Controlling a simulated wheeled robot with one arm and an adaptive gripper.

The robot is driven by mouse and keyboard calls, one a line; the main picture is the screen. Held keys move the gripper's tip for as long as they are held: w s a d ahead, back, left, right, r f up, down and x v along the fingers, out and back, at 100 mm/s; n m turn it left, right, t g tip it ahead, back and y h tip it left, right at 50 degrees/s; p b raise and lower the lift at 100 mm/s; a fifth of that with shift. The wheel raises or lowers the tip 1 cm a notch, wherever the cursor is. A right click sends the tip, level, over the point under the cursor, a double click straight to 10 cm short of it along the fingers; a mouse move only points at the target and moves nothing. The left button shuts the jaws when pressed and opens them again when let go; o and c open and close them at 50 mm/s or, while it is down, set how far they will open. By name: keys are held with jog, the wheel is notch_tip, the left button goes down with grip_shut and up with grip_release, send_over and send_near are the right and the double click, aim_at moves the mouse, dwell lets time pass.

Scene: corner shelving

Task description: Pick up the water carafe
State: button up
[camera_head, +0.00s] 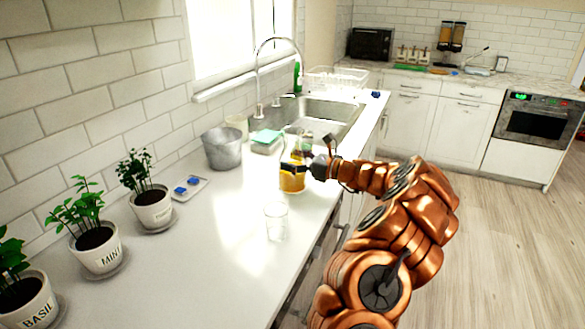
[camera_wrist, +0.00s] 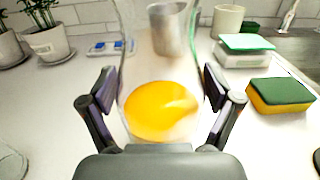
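The water carafe is a clear glass vessel with orange-yellow liquid in its lower part. In the head view the carafe (camera_head: 292,183) stands on the white counter near its front edge, right of the metal pot. My gripper (camera_head: 297,166) is at the carafe's side, reaching in from the right. In the wrist view the carafe (camera_wrist: 160,108) stands upright between the two fingers of my gripper (camera_wrist: 161,90). The fingers are spread to either side, with a narrow gap seeming to show between each pad and the glass. The carafe's top is cut off in the wrist view.
A clear drinking glass (camera_head: 276,221) stands close in front of the carafe. A grey metal pot (camera_head: 222,149) and a yellow-green sponge (camera_wrist: 280,95) are nearby. Potted herbs (camera_head: 97,248) line the left wall. The sink (camera_head: 325,112) lies behind.

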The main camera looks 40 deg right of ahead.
aim_at(292, 148)
jog(key=c, duration=1.4)
jog(key=shift+r, duration=0.2)
jog(key=shift+c, duration=0.2)
jog(key=shift+r+b, duration=0.4)
jog(key=shift+r, duration=1.2)
jog(key=d+r+b+v, duration=0.1)
jog(key=b+v, duration=0.1)
jog(key=v, duration=1.4)
jog(key=shift+w+r, duration=0.3)
jog(key=shift+r, duration=0.05)
